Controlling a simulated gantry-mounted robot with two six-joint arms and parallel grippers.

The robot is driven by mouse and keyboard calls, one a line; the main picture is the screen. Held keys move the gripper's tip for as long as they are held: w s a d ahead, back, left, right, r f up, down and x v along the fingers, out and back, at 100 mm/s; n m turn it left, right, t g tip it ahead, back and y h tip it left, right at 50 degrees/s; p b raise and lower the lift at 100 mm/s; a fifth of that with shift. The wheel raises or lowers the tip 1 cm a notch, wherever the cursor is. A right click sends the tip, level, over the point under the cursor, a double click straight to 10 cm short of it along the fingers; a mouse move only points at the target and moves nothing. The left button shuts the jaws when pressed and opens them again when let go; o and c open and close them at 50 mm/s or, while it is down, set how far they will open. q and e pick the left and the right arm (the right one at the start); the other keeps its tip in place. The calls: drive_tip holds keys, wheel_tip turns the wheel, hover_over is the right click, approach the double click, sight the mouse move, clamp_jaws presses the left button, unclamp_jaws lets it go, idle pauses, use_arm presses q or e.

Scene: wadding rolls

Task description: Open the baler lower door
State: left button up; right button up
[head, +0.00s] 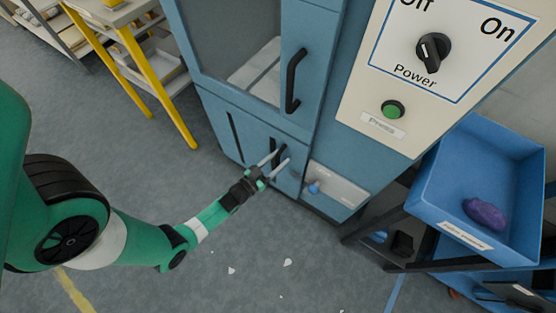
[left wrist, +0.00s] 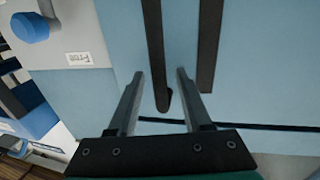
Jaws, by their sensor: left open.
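The blue baler's lower door (head: 245,135) is closed beneath the upper door (head: 255,70); it also fills much of the left wrist view (left wrist: 245,60). Its black vertical handle (head: 279,152) is at the door's right side. My left gripper (head: 275,160) is open at this handle. In the left wrist view my left gripper (left wrist: 160,90) has one finger on each side of the handle's end (left wrist: 155,55). I cannot tell whether either finger touches it. My right gripper is not in view.
A panel with a blue knob (head: 314,187) sits right of the lower door. A blue bin (head: 520,165) holding a purple item stands further right. A yellow-legged table (head: 150,75) is at the back left. White scraps (head: 287,262) lie on otherwise open floor.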

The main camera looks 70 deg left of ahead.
use_arm(q)
clamp_jaws()
idle(1.4)
